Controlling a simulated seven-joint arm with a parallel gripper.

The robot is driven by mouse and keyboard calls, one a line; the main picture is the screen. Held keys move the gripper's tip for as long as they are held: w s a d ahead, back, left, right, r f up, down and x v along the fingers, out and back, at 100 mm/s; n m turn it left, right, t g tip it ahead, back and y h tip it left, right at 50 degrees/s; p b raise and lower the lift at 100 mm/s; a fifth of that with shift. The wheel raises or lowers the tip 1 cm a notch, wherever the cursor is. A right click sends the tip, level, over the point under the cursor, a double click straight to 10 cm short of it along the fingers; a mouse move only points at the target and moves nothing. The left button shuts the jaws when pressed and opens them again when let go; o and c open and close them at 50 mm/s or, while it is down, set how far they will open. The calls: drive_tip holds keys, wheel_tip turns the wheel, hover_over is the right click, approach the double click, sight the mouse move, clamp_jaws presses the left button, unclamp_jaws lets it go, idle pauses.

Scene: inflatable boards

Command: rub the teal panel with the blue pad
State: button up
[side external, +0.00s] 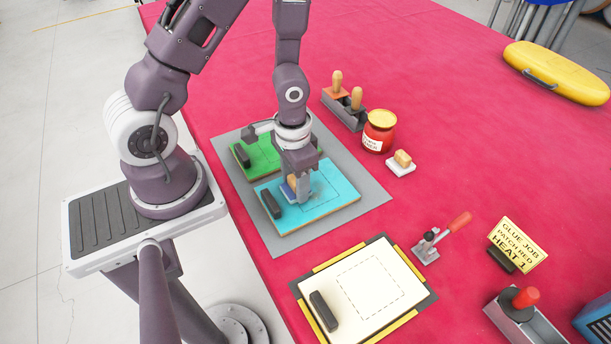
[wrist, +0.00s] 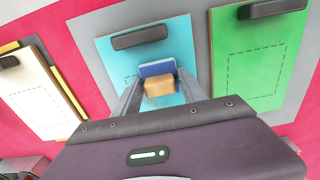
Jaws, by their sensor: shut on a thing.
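The teal panel (side external: 325,200) lies on a grey mat, with a black handle on its left part and a dashed outline on its top. The blue pad (side external: 287,193) has a tan block on top and is at the teal panel. My gripper (side external: 299,196) is shut on the pad's tan block. In the wrist view the blue pad (wrist: 156,69) shows between the fingers of my gripper (wrist: 158,90), over the teal panel (wrist: 174,50). Whether the pad touches the panel I cannot tell for sure.
A green panel (side external: 262,157) lies behind the teal one on the grey mat (side external: 361,197). A cream panel (side external: 363,284) lies in front. A red jar (side external: 379,132), a white pad with tan block (side external: 401,163), a tool rack (side external: 344,108) and a toggle clamp (side external: 428,247) stand to the right.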

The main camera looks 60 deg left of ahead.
sight(333, 185)
drive_tip(key=shift+s, duration=0.6)
drive_tip(key=shift+w, duration=4.65)
drive_tip(key=shift+w+d, duration=0.2)
drive_tip(key=shift+d+f, duration=0.1)
drive_tip(key=shift+d, duration=0.65)
drive_tip(key=shift+s+d, duration=0.2)
drive_tip(key=shift+d, duration=0.05)
drive_tip(key=shift+s, duration=4.55)
drive_tip(key=shift+w, duration=4.2)
drive_tip(key=shift+c, duration=0.6)
drive_tip(key=shift+w, duration=0.55)
wheel_tip(333, 185, up, 8)
drive_tip(key=shift+r, duration=0.25)
drive_tip(key=shift+s, duration=0.1)
